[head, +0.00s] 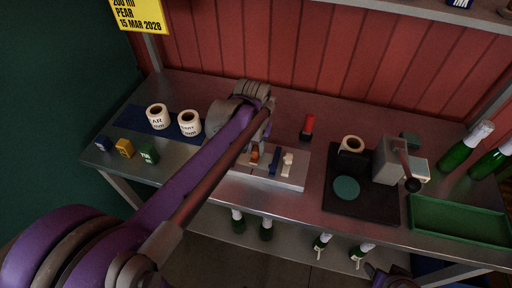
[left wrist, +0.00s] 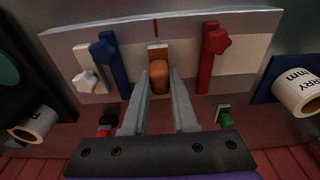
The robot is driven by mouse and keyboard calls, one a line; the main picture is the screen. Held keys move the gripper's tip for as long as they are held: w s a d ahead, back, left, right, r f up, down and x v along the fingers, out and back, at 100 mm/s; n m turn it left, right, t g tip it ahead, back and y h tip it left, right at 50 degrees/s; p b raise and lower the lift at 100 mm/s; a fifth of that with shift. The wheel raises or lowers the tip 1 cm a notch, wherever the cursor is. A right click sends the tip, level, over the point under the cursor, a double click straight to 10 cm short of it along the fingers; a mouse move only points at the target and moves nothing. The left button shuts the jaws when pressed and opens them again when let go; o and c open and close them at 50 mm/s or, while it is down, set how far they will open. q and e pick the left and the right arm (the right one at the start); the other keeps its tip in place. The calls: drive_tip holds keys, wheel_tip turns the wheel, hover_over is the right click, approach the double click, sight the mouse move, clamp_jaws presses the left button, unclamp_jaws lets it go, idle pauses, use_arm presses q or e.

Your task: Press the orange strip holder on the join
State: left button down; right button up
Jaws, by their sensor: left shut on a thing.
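The orange strip holder (left wrist: 159,80) is between the fingers of my left gripper (left wrist: 159,73), which is shut on it. In the head view the orange holder (head: 254,155) shows at the left part of the pale board (head: 291,183), just below my left arm. In the left wrist view it is upright over the light band of the board (left wrist: 131,33), between the blue holder (left wrist: 110,62) and the red holder (left wrist: 211,58). Its underside and the join beneath it are hidden, so I cannot tell whether it touches.
A white holder (left wrist: 88,77) is beside the blue one. Label rolls (head: 189,123) stand on a blue mat at left, near small coloured blocks (head: 125,148). At right are a grey lever press (head: 389,160), a green tray (head: 455,222) and green bottles (head: 466,146).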

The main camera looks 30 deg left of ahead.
use_arm(q)
drive_tip(key=shift+f, duration=0.5)
use_arm(e)
drive_tip(key=shift+s+f, duration=0.15)
drive_tip(key=shift+f, duration=0.2)
idle(0.5)
drive_tip(key=shift+r, duration=0.1)
use_arm(q)
drive_tip(key=shift+r+p, duration=1.65)
drive_tip(key=shift+r, duration=1.9)
use_arm(e)
drive_tip(key=r, duration=0.1)
drive_tip(key=w+r, duration=0.1)
drive_tip(key=r, duration=0.1)
drive_tip(key=w+r, duration=0.1)
drive_tip(key=r, duration=0.1)
drive_tip(key=shift+w+r, duration=0.1)
drive_tip(key=shift+w, duration=0.1)
drive_tip(key=shift+s, duration=0.1)
